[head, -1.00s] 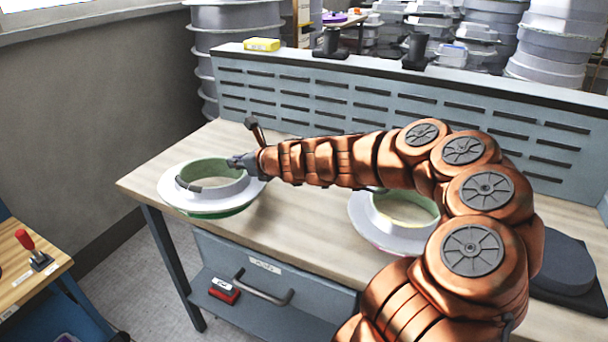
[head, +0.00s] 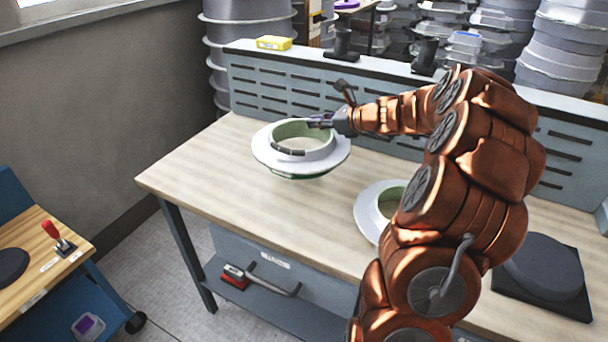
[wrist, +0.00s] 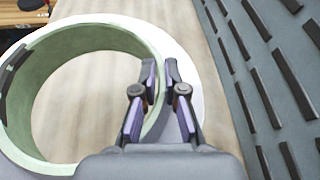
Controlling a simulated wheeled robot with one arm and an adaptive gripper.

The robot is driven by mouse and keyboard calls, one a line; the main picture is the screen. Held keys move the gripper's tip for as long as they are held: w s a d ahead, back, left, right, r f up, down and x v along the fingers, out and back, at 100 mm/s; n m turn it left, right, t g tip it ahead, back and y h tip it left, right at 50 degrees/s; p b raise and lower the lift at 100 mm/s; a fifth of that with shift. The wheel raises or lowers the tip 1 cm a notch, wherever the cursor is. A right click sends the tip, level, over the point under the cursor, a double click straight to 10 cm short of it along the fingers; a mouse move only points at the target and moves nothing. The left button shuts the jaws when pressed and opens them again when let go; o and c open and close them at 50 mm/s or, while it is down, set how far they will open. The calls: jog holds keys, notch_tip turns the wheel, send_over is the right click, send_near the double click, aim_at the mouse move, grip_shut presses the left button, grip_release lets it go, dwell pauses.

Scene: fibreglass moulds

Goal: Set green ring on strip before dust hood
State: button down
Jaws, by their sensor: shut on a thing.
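The green ring (head: 265,150) has a wide white flange, a pale green inner wall and a green underside. My gripper (head: 320,122) is shut on the far right part of its upright wall. In the wrist view the two fingers (wrist: 162,78) pinch the wall of the ring (wrist: 92,35) from both sides. The ring looks held level, a little above the worktop (head: 200,180). The slotted blue-grey dust hood (head: 300,88) stands along the back of the worktop, behind the ring. A separately marked strip is not distinguishable; bare wood lies before the hood.
A second white-flanged ring (head: 368,212) lies on the worktop to the right, partly hidden by my arm. A dark round disc (head: 543,265) on a black base lies further right. A yellow box (head: 273,43) sits on the hood's top. The worktop's left end is clear.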

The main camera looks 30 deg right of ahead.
jog(key=shift+f, duration=4.75)
jog(key=shift+f, duration=0.1)
jog(key=c, duration=1.2)
grip_release()
jog(key=shift+c, duration=0.2)
